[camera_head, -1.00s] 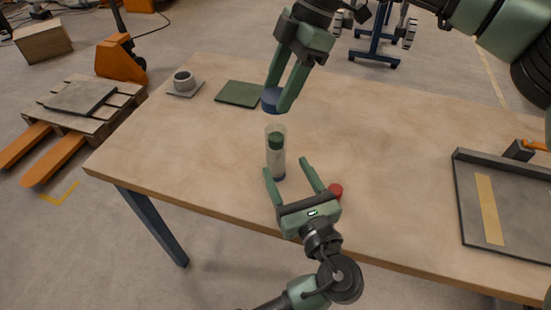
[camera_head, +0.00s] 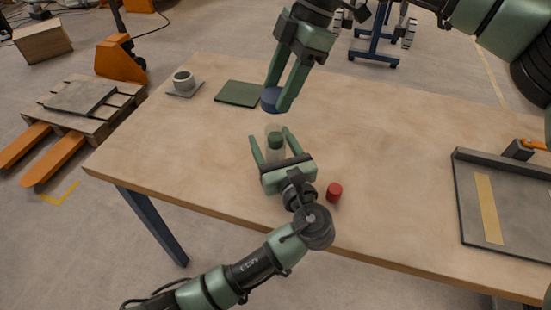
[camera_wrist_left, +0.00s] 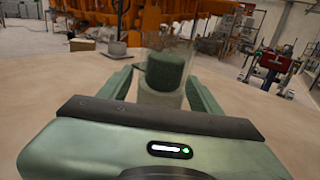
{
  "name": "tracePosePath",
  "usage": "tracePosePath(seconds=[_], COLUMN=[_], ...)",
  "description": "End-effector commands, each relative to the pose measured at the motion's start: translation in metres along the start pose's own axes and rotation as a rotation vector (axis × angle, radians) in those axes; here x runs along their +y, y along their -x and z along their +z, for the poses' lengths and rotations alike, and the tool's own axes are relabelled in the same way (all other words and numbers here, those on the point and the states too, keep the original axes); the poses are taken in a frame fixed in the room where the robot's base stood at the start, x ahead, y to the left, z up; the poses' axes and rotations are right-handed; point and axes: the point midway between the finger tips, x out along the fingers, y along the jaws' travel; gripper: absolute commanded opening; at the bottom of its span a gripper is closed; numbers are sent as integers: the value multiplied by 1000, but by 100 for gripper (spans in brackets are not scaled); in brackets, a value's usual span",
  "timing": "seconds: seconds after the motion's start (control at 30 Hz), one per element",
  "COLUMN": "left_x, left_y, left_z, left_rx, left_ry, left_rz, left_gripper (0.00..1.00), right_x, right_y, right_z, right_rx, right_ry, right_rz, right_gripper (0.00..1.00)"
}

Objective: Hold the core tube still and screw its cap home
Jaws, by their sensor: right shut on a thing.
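My left gripper (camera_head: 269,137) is open, with one finger on each side of the tube. In the left wrist view the tube (camera_wrist_left: 165,72) stands between the two fingers, with a gap visible at the left finger; contact at the right finger is unclear. My right gripper (camera_head: 279,100) is shut on the blue cap (camera_head: 270,98), above and apart from the tube.
A green mat (camera_head: 238,94) and a grey cup (camera_head: 183,80) on a small pad are at the back left. A grey tray (camera_head: 464,205) is at the right.

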Motion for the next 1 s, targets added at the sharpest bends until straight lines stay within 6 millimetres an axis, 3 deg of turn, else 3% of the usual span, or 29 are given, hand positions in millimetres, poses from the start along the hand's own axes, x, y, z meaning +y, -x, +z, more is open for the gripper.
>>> tracePosePath(seconds=[0.03, 0.2, 0.47, 0.8, 1.0], left_x=[0, 0, 0, 0, 0], left_y=[0, 0, 0, 0, 0], left_z=[0, 0, 0, 0, 0], left_rx=[0, 0, 0, 0, 0], left_ry=[0, 0, -1, 0, 0], left_rz=[0, 0, 0, 0, 0], left_gripper=[48, 1, 0, 0, 0], right_x=[0, 0, 0, 0, 0], right_y=[0, 0, -3, -43, -45], right_z=[0, 0, 2, 18, 18], right_rx=[0, 0, 1, 18, 18], right_ry=[0, 0, -1, -1, 0], right_rz=[0, 0, -1, -2, -1], right_gripper=[15, 15, 15, 15, 15])
